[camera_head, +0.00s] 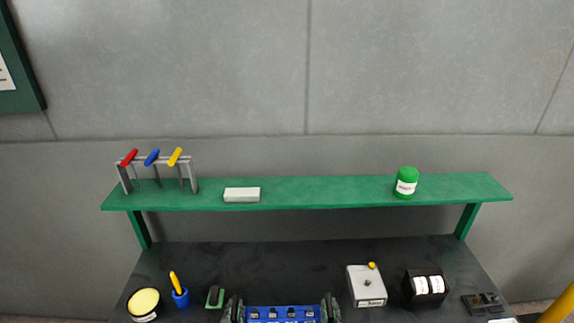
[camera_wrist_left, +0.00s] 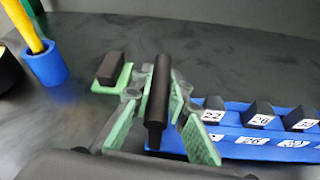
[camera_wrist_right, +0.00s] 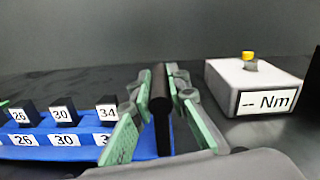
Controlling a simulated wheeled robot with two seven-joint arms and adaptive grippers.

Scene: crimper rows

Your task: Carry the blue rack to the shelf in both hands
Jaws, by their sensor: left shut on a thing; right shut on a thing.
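The blue rack (camera_head: 282,314) is at the bottom of the head view, with several black numbered blocks in it. It also shows in the left wrist view (camera_wrist_left: 262,148) and the right wrist view (camera_wrist_right: 85,150). My left gripper (camera_head: 233,312) is shut on the black handle (camera_wrist_left: 158,100) at the rack's left end. My right gripper (camera_head: 331,312) is shut on the black handle (camera_wrist_right: 160,105) at its right end. The green shelf (camera_head: 320,192) stands at the back of the bench. Whether the rack touches the bench is unclear.
On the shelf are a tool stand (camera_head: 157,170), a white block (camera_head: 242,194) and a green jar (camera_head: 406,183), with bare shelf between block and jar. The bench holds a blue pen cup (camera_head: 181,298), a green-based block (camera_head: 215,297), a white Nm box (camera_head: 366,287) and a black roll holder (camera_head: 425,288).

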